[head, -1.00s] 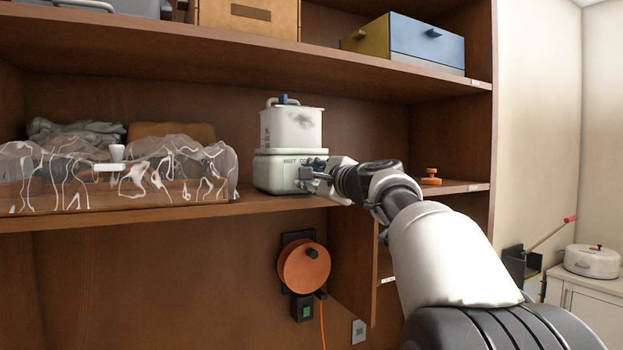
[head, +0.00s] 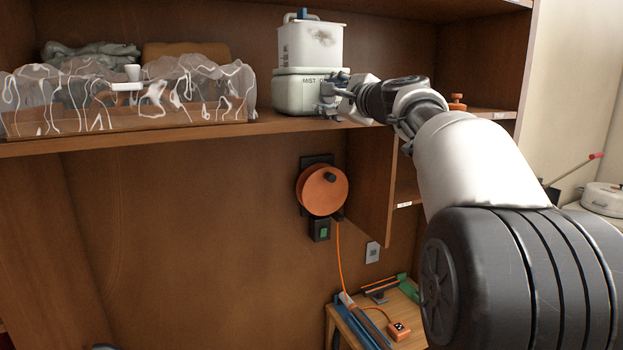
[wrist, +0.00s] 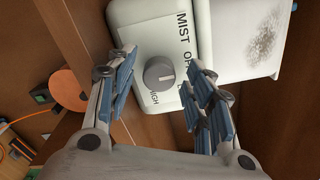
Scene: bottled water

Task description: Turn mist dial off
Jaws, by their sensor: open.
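The mister (head: 309,72) is a pale two-part box with a handle on top, standing on the wooden shelf. Its lower front is lettered "MIST". In the wrist view the round grey mist dial (wrist: 158,73) sits on the mister's front face (wrist: 143,18), with a light pointer mark on it and "HIGH" printed nearby. Another label is partly covered by a finger. My gripper (wrist: 160,90) is open, its blue-padded fingers on either side of the dial and apart from it. In the head view my gripper (head: 335,93) hides the dial.
On the shelf (head: 200,135), a clear plastic-covered tray (head: 130,112) stands left of the mister. An orange knob (head: 457,102) is to the right, behind my arm. Below hang an orange reel (head: 322,190) and cord. A small wooden table (head: 410,325) holds tools.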

